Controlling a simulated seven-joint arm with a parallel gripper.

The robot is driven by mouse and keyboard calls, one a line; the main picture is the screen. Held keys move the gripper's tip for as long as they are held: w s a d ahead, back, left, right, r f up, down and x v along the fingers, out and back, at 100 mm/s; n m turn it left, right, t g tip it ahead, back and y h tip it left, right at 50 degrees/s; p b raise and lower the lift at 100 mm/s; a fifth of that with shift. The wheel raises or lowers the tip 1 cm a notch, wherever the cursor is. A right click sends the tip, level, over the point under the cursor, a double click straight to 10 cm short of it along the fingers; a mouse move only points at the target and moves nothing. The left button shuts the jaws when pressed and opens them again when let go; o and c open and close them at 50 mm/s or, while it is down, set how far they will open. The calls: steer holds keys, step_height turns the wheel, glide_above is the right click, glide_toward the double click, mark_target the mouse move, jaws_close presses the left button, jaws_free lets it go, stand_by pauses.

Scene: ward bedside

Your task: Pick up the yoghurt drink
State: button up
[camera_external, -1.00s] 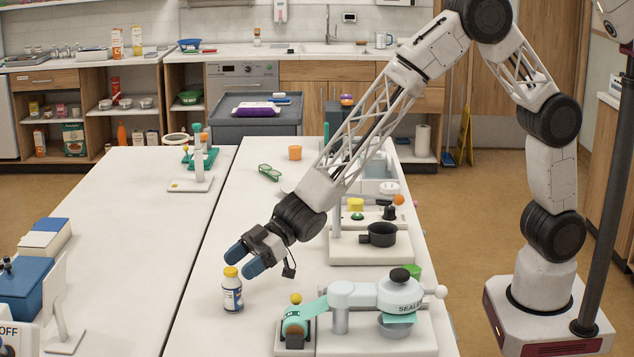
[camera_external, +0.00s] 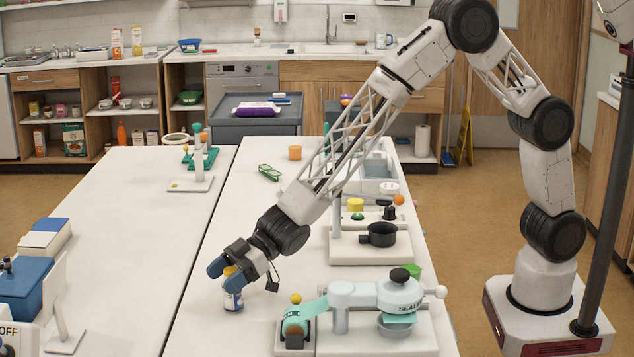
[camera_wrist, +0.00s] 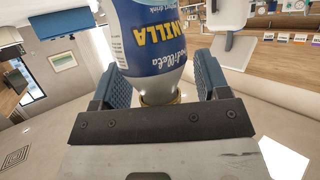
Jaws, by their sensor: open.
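The yoghurt drink (camera_external: 232,297) is a small white bottle with a blue label and a yellow cap. It stands upright on the white table in the external view. My gripper (camera_external: 224,268) is open and low at the bottle's upper part, with blue fingertips around its cap. In the wrist view the bottle (camera_wrist: 150,40) sits between the two blue finger pads of my gripper (camera_wrist: 158,85), with a gap visible on the right side. Part of the bottle's cap and neck is hidden behind the gripper.
A teal and white sealer machine (camera_external: 375,300) stands right of the bottle, with a yellow ball (camera_external: 296,298) beside it. A black pan (camera_external: 380,235) sits on a white station behind. The tabletop left of the bottle is clear.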

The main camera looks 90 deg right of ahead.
stand_by(0.5)
steer(key=c, duration=1)
steer(key=shift+r, duration=0.1)
steer(key=shift+r, duration=4.9)
steer(key=shift+c, duration=0.2)
